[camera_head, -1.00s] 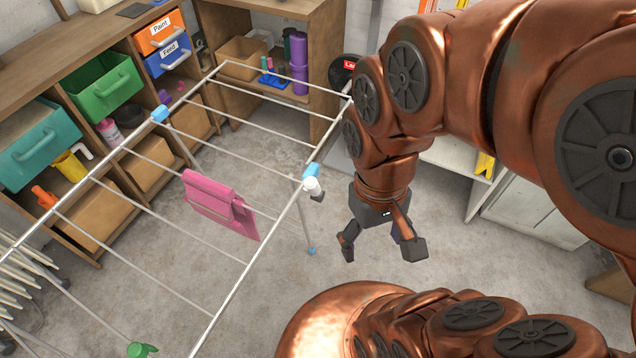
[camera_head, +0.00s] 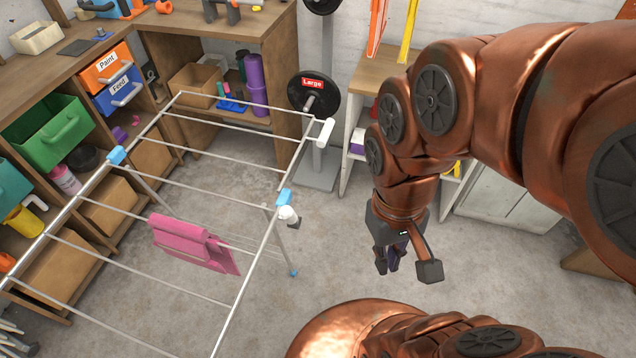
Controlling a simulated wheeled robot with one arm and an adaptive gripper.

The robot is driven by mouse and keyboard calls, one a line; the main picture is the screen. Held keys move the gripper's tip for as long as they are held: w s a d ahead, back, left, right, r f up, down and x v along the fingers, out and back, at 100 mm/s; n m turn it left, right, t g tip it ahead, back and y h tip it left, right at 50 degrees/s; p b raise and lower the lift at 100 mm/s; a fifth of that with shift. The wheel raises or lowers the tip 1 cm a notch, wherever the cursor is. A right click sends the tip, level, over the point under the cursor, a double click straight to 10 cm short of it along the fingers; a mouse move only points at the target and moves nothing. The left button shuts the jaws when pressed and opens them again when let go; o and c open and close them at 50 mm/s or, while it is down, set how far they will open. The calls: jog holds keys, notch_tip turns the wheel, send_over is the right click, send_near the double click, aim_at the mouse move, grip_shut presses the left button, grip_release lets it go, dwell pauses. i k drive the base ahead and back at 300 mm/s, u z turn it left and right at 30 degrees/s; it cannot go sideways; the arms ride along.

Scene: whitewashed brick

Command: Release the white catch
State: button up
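The drying rack (camera_head: 172,178) has thin metal rails and light-blue joints. A white rounded piece (camera_head: 288,215) sits just below the blue joint (camera_head: 284,198) on its right side, with a small dark part beside it. A white cylindrical piece (camera_head: 325,132) sits at the rack's far right corner. I cannot tell for certain which of these is the white catch. My gripper (camera_head: 407,267) hangs pointing down to the right of the rack, apart from both white pieces.
A pink cloth (camera_head: 190,240) hangs over the rack's rails. Wooden shelving with a green bin (camera_head: 50,133) and other bins stands at the left. A weight stand with a black plate (camera_head: 314,94) stands behind the rack. Bare concrete floor (camera_head: 345,235) lies between rack and gripper.

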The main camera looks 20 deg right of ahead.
aim_at(286, 212)
jog(key=z, duration=0.05)
jog(key=k, duration=0.75)
jog(key=u, duration=0.9)
jog(key=i, duration=0.5)
